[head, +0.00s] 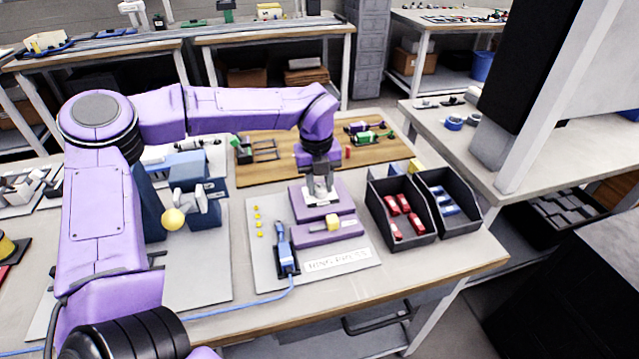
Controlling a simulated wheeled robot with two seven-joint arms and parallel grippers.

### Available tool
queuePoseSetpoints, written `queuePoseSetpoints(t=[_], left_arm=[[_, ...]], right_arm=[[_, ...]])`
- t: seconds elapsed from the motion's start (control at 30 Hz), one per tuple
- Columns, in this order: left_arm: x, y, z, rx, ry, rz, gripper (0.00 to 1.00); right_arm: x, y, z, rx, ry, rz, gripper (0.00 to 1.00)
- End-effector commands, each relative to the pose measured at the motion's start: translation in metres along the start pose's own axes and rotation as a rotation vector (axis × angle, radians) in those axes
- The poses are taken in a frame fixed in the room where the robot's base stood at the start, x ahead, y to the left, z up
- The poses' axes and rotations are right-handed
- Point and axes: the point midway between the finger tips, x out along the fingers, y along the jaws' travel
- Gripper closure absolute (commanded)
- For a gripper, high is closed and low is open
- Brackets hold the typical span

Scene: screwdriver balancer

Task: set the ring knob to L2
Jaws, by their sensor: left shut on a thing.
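My left gripper (320,188) points straight down over the upper purple block (343,189) on the grey board. It is shut on a small pale part, low over that block. The jaws hide most of this part, and I cannot tell whether it is the ring knob. No ring knob or L2 mark can be made out clearly. A blue screwdriver-like tool (283,250) stands tilted in a dark holder at the board's left, with a blue cable running left. My right gripper is not in view.
A lower purple block (318,232) holds a yellow piece (333,222). Several yellow dots (259,222) line the board's left. Two black bins (399,181) with red and blue parts stand close right. A yellow ball (173,219) on a blue-white device stands left, near my arm.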

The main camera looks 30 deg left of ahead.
Motion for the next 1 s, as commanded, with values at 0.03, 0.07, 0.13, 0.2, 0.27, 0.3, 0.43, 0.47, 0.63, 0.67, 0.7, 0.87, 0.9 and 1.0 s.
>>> queuePoseSetpoints(t=[0.03,0.07,0.13,0.2,0.27,0.3,0.43,0.47,0.63,0.67,0.7,0.87,0.9,1.0], left_arm=[[-0.002,-0.001,0.001,0.000,-0.005,-0.004,0.96],[-0.002,-0.001,0.001,0.000,-0.005,-0.004,0.96],[-0.002,-0.001,0.001,0.000,-0.005,-0.004,0.96],[-0.002,-0.001,0.001,0.000,-0.005,-0.004,0.96],[-0.002,-0.001,0.001,0.000,-0.005,-0.004,0.96],[-0.002,-0.001,0.002,0.000,-0.005,-0.004,0.56],[-0.002,-0.001,0.001,0.001,-0.004,-0.003,0.40],[-0.001,-0.001,0.001,0.001,-0.003,-0.003,0.40],[-0.001,0.000,0.001,0.001,-0.002,-0.002,0.40],[-0.003,0.000,0.001,0.001,-0.002,-0.002,0.40],[-0.006,-0.001,0.001,0.000,-0.003,-0.002,0.40],[-0.038,-0.001,0.001,0.001,-0.006,-0.005,0.40],[-0.048,-0.001,0.001,0.000,-0.006,-0.004,0.40],[-0.072,-0.001,0.001,0.000,-0.007,-0.004,0.40]], right_arm=[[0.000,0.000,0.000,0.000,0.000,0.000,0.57],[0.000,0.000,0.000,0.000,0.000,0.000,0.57],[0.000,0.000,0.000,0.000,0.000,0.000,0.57],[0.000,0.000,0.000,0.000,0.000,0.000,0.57],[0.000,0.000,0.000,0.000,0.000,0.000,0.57],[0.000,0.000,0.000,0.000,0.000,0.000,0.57],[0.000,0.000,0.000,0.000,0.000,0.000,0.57],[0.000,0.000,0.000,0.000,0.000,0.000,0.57],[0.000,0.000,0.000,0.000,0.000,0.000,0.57],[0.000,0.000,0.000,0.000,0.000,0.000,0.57],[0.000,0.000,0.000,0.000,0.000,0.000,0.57],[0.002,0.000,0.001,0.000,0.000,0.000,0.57],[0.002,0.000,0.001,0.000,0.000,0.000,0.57],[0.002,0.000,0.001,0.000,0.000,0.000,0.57]])
